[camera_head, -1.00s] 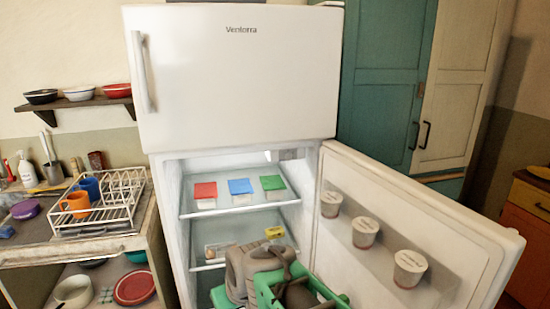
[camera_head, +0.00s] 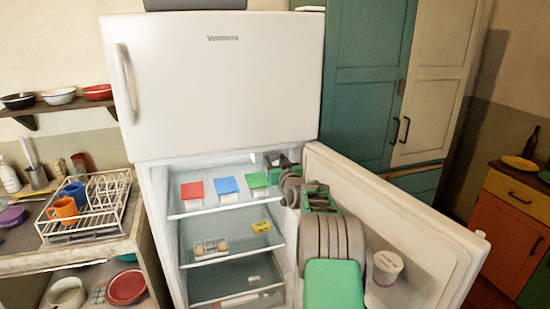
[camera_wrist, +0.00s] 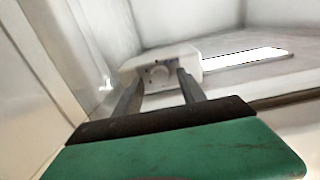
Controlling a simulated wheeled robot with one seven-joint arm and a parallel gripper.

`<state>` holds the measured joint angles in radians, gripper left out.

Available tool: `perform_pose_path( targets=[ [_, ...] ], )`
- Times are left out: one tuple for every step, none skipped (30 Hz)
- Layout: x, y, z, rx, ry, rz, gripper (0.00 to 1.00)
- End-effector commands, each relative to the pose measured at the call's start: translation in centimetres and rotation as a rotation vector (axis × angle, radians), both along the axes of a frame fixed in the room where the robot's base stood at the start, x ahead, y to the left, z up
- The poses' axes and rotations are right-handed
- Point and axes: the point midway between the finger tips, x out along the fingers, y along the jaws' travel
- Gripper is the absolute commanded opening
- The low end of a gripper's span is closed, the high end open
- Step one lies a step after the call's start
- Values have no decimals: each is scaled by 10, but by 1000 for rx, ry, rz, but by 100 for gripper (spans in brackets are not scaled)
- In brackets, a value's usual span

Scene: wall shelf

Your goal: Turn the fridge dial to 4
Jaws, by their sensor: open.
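The fridge (camera_head: 215,80) stands with its lower door (camera_head: 395,215) open to the right. In the wrist view, a white control box (camera_wrist: 185,62) sits high inside the compartment. The round pale dial (camera_wrist: 157,75) is on its front, with small dark marks beside it too small to read. My gripper (camera_wrist: 160,82) is open, its two fingers pointing at the box on either side of the dial. Whether the fingertips touch it I cannot tell. In the head view my arm reaches into the compartment's upper right, and the dial is hidden behind my gripper.
Red, blue and green-lidded boxes (camera_head: 227,188) stand on the upper glass shelf (camera_head: 205,209), left of my gripper. A yellow item (camera_head: 262,227) and an egg holder (camera_head: 210,248) are on the shelf below. A white cup (camera_head: 387,262) is in the door. A dish rack (camera_head: 95,205) stands left.

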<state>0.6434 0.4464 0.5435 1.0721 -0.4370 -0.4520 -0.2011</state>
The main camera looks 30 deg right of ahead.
Motion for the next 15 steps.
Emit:
perform_pose_path(
  targets=[
    [3, -1, 1, 0, 0, 0, 48],
    [5, -1, 0, 0, 0, -1, 48],
    [5, -2, 0, 0, 1, -1, 48],
    [6, -2, 0, 0, 1, -1, 48],
    [6, -2, 0, 0, 0, -1, 48],
    [6, -2, 0, 0, 0, -1, 48],
    [6, -2, 0, 0, 0, -1, 48],
    [6, -2, 0, 0, 1, -1, 48],
    [6, -2, 0, 0, 1, -1, 48],
    [6, -2, 0, 0, 1, -1, 46],
    [6, -2, 0, 0, 1, -1, 44],
    [6, -2, 0, 0, 1, -1, 40],
    [6, -2, 0, 0, 1, -1, 38],
    [6, -2, 0, 0, 1, -1, 35],
    [6, -2, 0, 0, 1, -1, 32]
  ],
)
